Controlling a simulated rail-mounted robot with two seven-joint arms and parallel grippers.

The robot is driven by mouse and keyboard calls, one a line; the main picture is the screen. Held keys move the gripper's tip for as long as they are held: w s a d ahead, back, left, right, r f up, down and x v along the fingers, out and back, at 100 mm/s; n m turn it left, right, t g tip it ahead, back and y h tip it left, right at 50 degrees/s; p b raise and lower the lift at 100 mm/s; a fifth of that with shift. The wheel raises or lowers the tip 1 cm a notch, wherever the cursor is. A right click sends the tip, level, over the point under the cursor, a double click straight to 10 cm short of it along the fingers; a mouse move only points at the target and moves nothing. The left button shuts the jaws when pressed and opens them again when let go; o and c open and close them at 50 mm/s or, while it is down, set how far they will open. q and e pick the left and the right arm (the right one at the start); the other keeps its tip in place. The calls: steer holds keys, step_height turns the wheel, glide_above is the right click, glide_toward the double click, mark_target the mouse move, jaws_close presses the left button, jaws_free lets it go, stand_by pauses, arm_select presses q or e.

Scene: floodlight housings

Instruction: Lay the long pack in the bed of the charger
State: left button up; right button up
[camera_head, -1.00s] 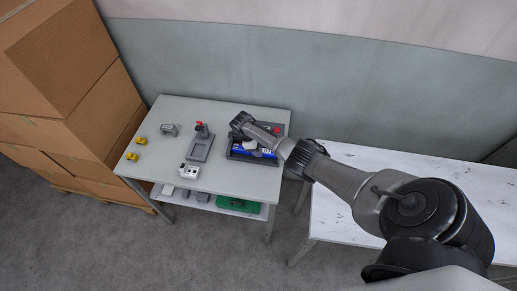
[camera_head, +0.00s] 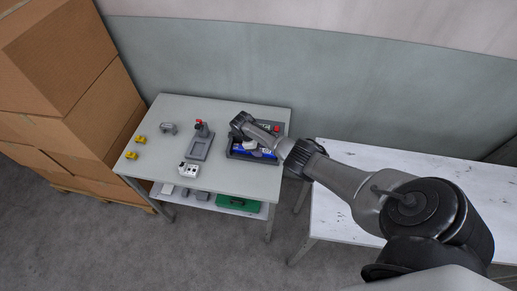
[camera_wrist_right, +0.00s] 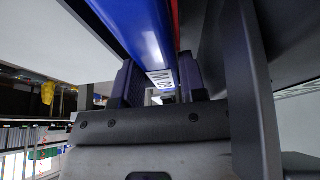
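The charger (camera_head: 199,147) sits mid-table in the head view, a grey unit with a shallow bed and a red-topped post at its back. To its right, a dark tray (camera_head: 237,157) holds blue packs (camera_head: 268,153), partly hidden by my right arm. My right gripper (camera_wrist_right: 165,85) is down at the tray. In the right wrist view a long blue pack (camera_wrist_right: 135,30) with a white label runs between its two dark fingers. Whether the fingers press on it I cannot tell. The head view hides the fingertips. My left gripper is not in view.
Two yellow pieces (camera_head: 132,155) and a grey part (camera_head: 169,128) lie on the left of the table. A white box (camera_head: 188,169) stands at the front edge. A green case (camera_head: 236,201) is on the lower shelf. A pale bench (camera_head: 450,185) stands right.

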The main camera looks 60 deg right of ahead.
steer(key=o, duration=0.5)
steer(key=shift+c, duration=0.2)
steer(key=p+v, duration=0.2)
steer(key=v, duration=1.1)
steer(key=shift+a+r+p, duration=0.2)
steer(key=shift+r+p, duration=0.1)
steer(key=shift+r, duration=0.05)
steer(key=shift+w, duration=0.1)
